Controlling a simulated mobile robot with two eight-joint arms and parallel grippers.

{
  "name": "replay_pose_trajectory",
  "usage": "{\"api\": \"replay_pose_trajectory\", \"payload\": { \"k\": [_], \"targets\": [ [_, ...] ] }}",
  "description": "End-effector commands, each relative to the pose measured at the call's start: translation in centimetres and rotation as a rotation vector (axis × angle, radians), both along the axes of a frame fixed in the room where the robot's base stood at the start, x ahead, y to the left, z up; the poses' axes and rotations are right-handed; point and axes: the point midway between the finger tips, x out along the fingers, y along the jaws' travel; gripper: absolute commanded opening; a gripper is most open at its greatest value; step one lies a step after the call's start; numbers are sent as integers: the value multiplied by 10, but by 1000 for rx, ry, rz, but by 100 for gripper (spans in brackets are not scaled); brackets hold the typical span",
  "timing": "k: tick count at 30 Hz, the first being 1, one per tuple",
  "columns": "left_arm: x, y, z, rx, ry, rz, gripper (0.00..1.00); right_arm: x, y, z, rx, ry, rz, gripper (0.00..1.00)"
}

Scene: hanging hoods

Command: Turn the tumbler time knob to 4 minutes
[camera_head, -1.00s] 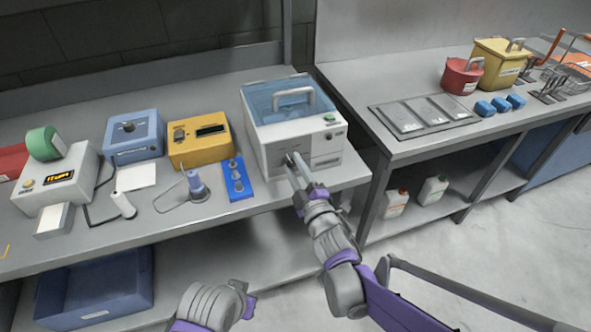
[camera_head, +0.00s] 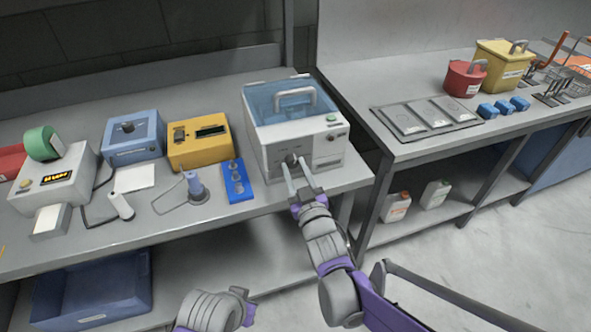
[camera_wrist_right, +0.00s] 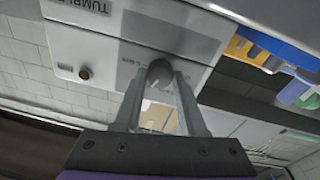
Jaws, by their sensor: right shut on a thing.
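The tumbler (camera_head: 272,148) is a white box with a clear blue lid and grey handle, near the right end of the left bench. Its dark round time knob (camera_head: 291,159) is on the front panel; it also shows in the right wrist view (camera_wrist_right: 160,72), with a pale pointer mark. My right gripper (camera_head: 295,164) is at the panel, shut on the knob with one finger on each side. The fingers also show in the right wrist view (camera_wrist_right: 160,82). The scale marks are too small to read.
A green button (camera_head: 331,117) is on the tumbler's upper right. Left of it are a blue holder (camera_head: 237,183), a yellow device (camera_head: 199,150) and a blue device (camera_head: 133,143). A gap separates the two benches.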

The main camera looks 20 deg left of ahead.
Motion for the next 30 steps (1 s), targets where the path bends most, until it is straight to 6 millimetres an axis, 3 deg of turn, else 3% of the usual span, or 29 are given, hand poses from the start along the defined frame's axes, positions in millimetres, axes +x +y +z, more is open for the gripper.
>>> {"api": "replay_pose_trajectory", "payload": {
  "k": [24,25,30],
  "targets": [
    [0,0,-1,0,0,0,0,0,0,0,104,72,0,0],
    [0,0,-1,0,0,0,0,0,0,0,104,72,-1,42],
    [0,0,-1,0,0,0,0,0,0,0,104,71,0,70]
  ]
}}
